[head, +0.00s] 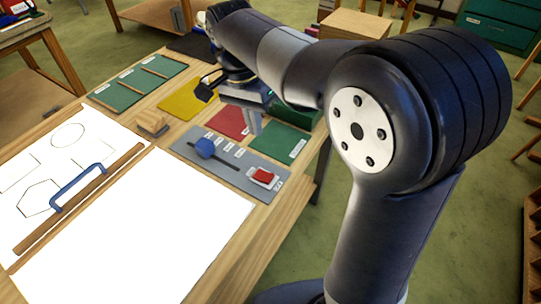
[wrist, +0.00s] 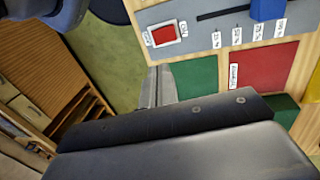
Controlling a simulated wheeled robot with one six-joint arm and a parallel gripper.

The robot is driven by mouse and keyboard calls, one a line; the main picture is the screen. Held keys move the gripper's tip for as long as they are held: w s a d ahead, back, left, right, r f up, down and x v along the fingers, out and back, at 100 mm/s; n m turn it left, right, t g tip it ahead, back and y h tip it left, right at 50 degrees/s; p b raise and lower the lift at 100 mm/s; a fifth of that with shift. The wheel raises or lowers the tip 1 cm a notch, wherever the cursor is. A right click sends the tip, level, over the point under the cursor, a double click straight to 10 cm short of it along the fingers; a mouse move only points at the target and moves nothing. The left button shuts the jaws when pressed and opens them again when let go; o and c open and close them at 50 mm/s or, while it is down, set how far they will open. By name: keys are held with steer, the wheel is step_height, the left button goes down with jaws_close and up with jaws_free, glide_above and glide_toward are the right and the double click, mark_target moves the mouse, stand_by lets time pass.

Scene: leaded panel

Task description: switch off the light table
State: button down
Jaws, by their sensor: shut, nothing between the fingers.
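The light table (head: 150,235) glows bright white on the left in the head view. At its right, a grey control plate (head: 190,158) carries a red rocker switch (head: 264,175) in a white frame and a blue slider knob (head: 205,148). The wrist view shows the red switch (wrist: 164,34) and the blue knob (wrist: 268,10) near the top. My gripper (head: 254,130) is shut and empty, pointing down above the far side of the plate, apart from the switch. Its grey fingers (wrist: 160,88) show in the wrist view below the switch.
A wooden bar with a blue handle (head: 80,183) crosses the light table. Red (head: 228,121), green (head: 280,140) and yellow (head: 184,101) sheets lie beyond the plate. The table edge drops to green floor on the right.

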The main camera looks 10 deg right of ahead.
mark_target(267, 177)
steer(key=shift+s+a+r, duration=0.1)
steer(key=shift+a, duration=0.05)
steer(key=f, duration=0.4)
steer(key=s+d+f, duration=0.1)
steer(key=f, duration=0.4)
steer(key=d+f, duration=0.1)
steer(key=f, duration=0.3)
steer(key=shift+s+f, duration=0.3)
steer(key=shift+f, duration=0.1)
